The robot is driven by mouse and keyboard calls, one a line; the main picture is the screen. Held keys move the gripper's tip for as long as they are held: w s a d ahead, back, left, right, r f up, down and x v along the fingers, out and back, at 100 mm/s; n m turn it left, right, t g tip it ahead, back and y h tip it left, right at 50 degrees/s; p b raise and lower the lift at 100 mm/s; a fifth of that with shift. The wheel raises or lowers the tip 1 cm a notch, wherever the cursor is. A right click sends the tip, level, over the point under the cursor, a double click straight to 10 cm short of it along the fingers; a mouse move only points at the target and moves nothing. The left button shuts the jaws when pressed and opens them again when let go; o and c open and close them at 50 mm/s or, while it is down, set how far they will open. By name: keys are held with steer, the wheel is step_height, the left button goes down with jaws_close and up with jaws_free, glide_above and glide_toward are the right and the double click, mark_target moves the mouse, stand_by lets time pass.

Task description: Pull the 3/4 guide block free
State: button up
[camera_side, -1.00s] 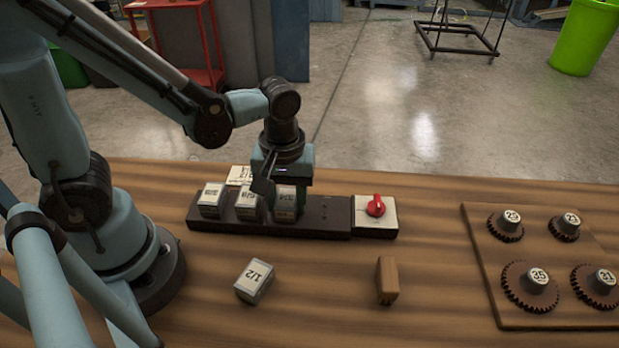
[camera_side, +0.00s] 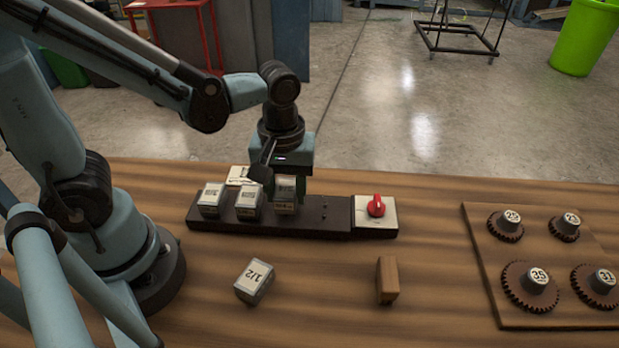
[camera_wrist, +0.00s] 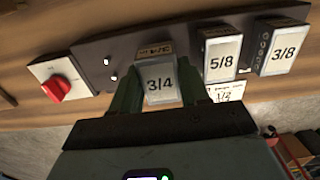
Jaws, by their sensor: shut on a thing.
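The 3/4 guide block (camera_side: 285,196) is a pale block with a dark-lettered face, at the right of the row on the dark base rail (camera_side: 325,217). My gripper (camera_side: 286,182) is shut on it from above. In the wrist view the "3/4" face (camera_wrist: 160,86) sits between the two green fingers of my gripper (camera_wrist: 158,92). The block looks raised a little above the rail; its underside contact is hard to see. The 5/8 block (camera_wrist: 222,60) and 3/8 block (camera_wrist: 283,54) are seated beside it on the rail.
A red knob (camera_side: 376,206) on a white plate adjoins the rail's right end. A white card (camera_side: 238,175) is behind the rail. A gear board (camera_side: 480,270) is at right.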

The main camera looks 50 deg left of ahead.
stand_by(0.3)
steer(key=shift+r, duration=2.55)
